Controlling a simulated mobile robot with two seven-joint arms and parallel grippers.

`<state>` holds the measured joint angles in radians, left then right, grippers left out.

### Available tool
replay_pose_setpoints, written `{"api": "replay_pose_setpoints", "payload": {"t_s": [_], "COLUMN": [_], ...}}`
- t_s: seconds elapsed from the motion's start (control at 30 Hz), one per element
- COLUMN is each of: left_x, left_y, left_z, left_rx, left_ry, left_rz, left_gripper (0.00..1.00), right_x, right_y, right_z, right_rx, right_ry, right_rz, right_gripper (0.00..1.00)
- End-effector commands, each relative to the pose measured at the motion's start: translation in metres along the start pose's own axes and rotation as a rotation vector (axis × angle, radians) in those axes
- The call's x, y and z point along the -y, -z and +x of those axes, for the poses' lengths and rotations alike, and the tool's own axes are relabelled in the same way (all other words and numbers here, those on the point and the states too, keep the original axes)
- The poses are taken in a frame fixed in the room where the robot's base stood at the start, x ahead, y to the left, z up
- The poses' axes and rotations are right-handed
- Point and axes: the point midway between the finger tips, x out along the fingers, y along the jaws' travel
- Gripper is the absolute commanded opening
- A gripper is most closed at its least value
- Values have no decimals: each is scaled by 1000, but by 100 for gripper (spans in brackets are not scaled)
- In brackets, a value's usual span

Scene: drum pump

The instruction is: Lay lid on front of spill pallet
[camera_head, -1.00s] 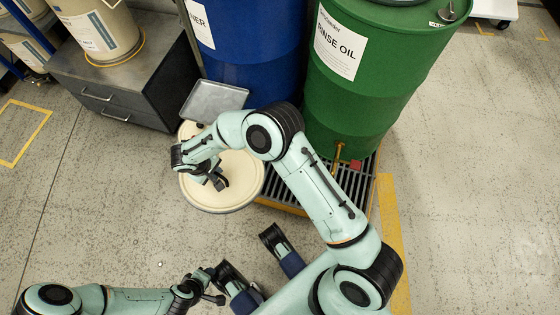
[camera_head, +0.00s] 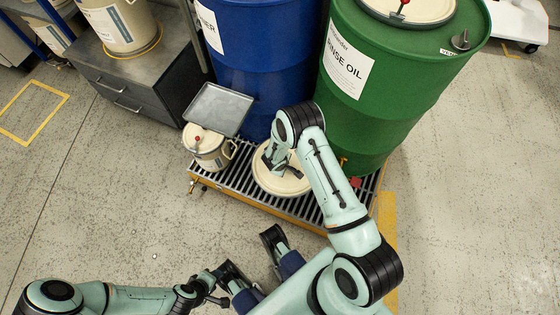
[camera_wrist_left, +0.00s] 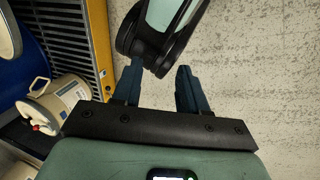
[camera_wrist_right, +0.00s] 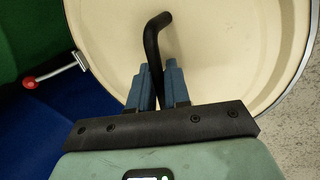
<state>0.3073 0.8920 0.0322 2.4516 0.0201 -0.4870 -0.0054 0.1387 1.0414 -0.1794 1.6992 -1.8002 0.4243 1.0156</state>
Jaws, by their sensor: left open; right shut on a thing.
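The lid (camera_head: 287,186) is a flat cream disc over the front part of the spill pallet (camera_head: 230,196), a grey grate with a yellow edge. I cannot tell whether it touches the grate. My right gripper (camera_head: 277,165) is above the lid; in the right wrist view it (camera_wrist_right: 160,85) is shut on the black bent handle (camera_wrist_right: 151,45) of the lid (camera_wrist_right: 215,50). My left gripper (camera_wrist_left: 157,85) is open and empty, off the pallet on the near side. The pallet grate (camera_wrist_left: 70,30) shows at the upper left of the left wrist view.
A cream can (camera_head: 213,155) with a red knob stands on the pallet's left end, beside the lid. A grey tray (camera_head: 218,108) is behind it. A blue drum (camera_head: 255,75) and green drum (camera_head: 365,110) stand behind.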

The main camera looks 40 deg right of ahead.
Motion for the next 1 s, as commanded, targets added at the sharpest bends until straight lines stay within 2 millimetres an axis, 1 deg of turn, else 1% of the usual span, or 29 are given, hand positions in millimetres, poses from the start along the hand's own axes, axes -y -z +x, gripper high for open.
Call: {"api": "replay_pose_setpoints", "payload": {"t_s": [0.03,0.2,0.37,0.47,0.57,0.77,0.9,1.0], "left_x": [-3,-6,-6,-5,-3,4,9,13], "left_y": [-6,-21,-26,-23,-16,10,33,48], "left_z": [-7,-15,-16,-13,-7,11,25,32], "left_rx": [16,58,72,65,43,-28,-90,-131], "left_ry": [-1,-3,-4,-3,-2,2,5,8], "left_rz": [2,4,4,4,2,-4,-10,-13], "left_gripper": [43,43,43,43,43,43,43,43], "right_x": [-1,-2,-1,2,10,28,40,47], "right_y": [-3,-5,-4,-4,-4,-2,0,2], "right_z": [-3,-3,-2,7,26,77,111,130], "right_rx": [-2,-26,-40,-39,-38,-38,-38,-39], "right_ry": [-19,-67,-82,-82,-81,-82,-82,-82], "right_rz": [-1,2,6,5,5,4,3,4], "right_gripper": [0,0,0,0,0,0,0,0]}}
